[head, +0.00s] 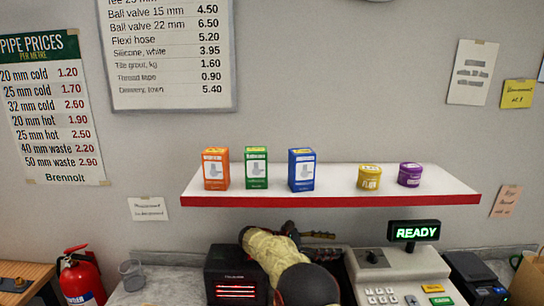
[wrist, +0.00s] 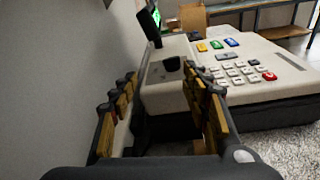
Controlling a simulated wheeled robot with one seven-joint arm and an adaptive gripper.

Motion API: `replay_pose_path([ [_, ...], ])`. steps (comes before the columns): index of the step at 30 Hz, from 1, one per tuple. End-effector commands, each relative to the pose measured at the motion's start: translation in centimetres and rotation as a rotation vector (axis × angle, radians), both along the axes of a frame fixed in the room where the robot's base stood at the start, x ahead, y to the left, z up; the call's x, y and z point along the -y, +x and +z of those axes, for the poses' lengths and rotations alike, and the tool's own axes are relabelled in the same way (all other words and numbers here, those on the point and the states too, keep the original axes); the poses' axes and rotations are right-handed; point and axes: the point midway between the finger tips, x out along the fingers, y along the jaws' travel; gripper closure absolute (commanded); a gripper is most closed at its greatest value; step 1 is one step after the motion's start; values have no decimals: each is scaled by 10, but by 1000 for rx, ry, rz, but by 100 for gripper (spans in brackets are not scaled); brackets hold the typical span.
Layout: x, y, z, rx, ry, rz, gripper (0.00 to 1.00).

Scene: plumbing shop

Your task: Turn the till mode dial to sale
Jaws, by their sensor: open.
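The till (head: 405,272) is a pale grey machine at the lower right of the head view, with a lit green READY display (head: 413,231) above it. A small dark round part, apparently the mode dial (head: 374,257), sits on its upper left top. In the wrist view the till (wrist: 262,62) fills the right side, and the dark part (wrist: 172,65) shows between the fingertips. My gripper (wrist: 160,80) is open and empty, its fingers either side of that part in the picture; contact cannot be told. In the head view my arm partly hides the gripper. The dial's setting is unreadable.
A dark box with glowing red bars (head: 236,275) stands left of my arm. A shelf (head: 335,180) with boxes and tins hangs above. The wall (wrist: 50,80) runs close along the left finger. A black device (head: 475,275) stands right of the till.

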Motion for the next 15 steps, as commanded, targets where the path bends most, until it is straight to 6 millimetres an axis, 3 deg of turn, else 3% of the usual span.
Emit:
replay_pose_path([
  [7, -2, -26, -64, 45, 184, -19, 53],
  [12, -4, -64, -88, 130, 374, -91, 53],
  [15, -5, -93, -92, 197, 493, -157, 53],
])
